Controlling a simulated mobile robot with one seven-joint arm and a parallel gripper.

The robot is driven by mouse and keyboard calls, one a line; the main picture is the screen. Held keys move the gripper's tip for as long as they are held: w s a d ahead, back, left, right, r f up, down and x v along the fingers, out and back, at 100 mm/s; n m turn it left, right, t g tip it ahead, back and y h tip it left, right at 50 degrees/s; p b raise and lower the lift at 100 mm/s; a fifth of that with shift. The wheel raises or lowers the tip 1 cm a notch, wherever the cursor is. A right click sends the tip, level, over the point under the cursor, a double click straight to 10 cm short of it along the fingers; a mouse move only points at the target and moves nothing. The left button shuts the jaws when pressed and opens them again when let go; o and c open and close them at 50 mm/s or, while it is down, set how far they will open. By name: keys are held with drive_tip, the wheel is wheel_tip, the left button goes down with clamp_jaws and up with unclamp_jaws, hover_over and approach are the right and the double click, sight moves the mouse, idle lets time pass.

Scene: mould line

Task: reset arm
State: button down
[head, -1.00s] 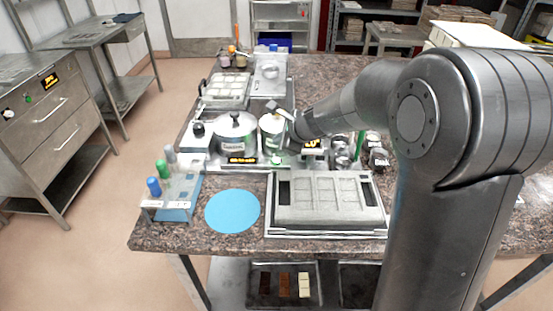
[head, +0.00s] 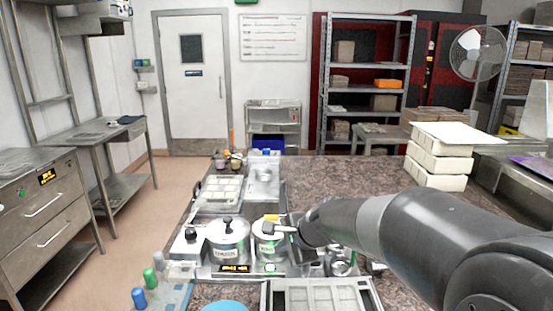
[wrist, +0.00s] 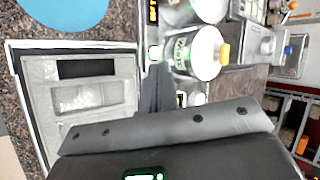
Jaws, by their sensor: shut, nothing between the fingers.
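My arm reaches in from the right in the head view. My gripper's far side is hidden by my arm.
A larger lidded pot (head: 228,240) stands left of the small one. The mould tray (head: 370,290), blue disc (head: 225,306) and capped bottles (head: 139,297) are in front. Stacked white blocks (head: 440,165) stand at the back right. The granite top (head: 345,175) behind is mostly clear.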

drive_tip(key=s+d+r+n+h, duration=0.1)
drive_tip(key=s+d+n, duration=0.3)
drive_tip(key=s, duration=0.4)
drive_tip(key=s+d+n+h, duration=0.2)
drive_tip(key=s+d+n, duration=0.3)
drive_tip(key=s, duration=0.4)
drive_tip(key=s+d+r+n+h, duration=0.1)
drive_tip(key=s+d+n, duration=0.3)
drive_tip(key=s, duration=0.4)
drive_tip(key=shift+s+d+r+g+h, duration=0.3)
drive_tip(key=shift+s+g+h, duration=0.1)
drive_tip(key=shift+h, duration=0.4)
idle(1.1)
